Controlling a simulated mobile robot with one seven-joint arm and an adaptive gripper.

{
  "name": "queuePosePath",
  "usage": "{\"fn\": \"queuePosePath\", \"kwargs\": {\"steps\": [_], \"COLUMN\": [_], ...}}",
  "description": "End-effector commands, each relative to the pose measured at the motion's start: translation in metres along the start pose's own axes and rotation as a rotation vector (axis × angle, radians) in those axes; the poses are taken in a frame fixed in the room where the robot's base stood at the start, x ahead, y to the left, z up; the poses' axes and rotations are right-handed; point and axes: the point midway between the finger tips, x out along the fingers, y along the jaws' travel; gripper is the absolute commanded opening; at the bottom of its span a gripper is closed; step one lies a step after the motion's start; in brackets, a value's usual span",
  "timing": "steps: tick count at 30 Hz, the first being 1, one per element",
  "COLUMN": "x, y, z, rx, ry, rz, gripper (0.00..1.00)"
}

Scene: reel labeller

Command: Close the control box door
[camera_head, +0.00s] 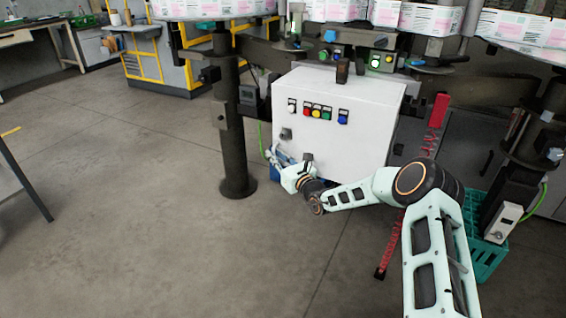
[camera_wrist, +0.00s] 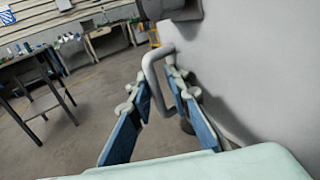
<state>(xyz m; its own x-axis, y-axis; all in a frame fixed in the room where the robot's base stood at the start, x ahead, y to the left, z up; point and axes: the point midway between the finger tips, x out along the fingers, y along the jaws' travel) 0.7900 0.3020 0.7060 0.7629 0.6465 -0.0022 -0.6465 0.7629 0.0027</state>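The control box (camera_head: 372,88) is a white cabinet under the machine in the head view. Its front door (camera_head: 345,142) faces me and carries a row of coloured buttons. I cannot tell whether the door stands slightly ajar. My gripper (camera_head: 272,155) is low at the box's left side. In the wrist view the grey bar handle (camera_wrist: 150,75) stands out from the pale door surface (camera_wrist: 240,60). My gripper (camera_wrist: 157,82) has its fingers apart, one on each side of the handle. A gap shows between the left finger and the bar; contact on the right is unclear.
A dark machine leg (camera_head: 230,120) stands close left of the box. A red coiled cable (camera_head: 392,245) and a green crate (camera_head: 486,258) are at the right. Labelled reel boxes (camera_head: 430,18) sit above. The floor in front and to the left is clear.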

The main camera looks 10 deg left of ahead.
Motion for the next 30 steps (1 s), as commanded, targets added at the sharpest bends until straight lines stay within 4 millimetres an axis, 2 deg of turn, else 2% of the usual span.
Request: {"fn": "queuePosePath", "kwargs": {"steps": [5,18,24,30], "x": [-0.022,-0.096,-0.114,-0.117], "y": [-0.004,-0.003,-0.002,-0.002], "z": [0.0,0.001,0.001,0.001], "rx": [-0.001,-0.002,-0.003,-0.003], "ry": [0.002,0.001,0.0,-0.001], "rz": [-0.006,-0.004,-0.003,-0.003], "gripper": [0.14,0.14,0.14,0.14]}}
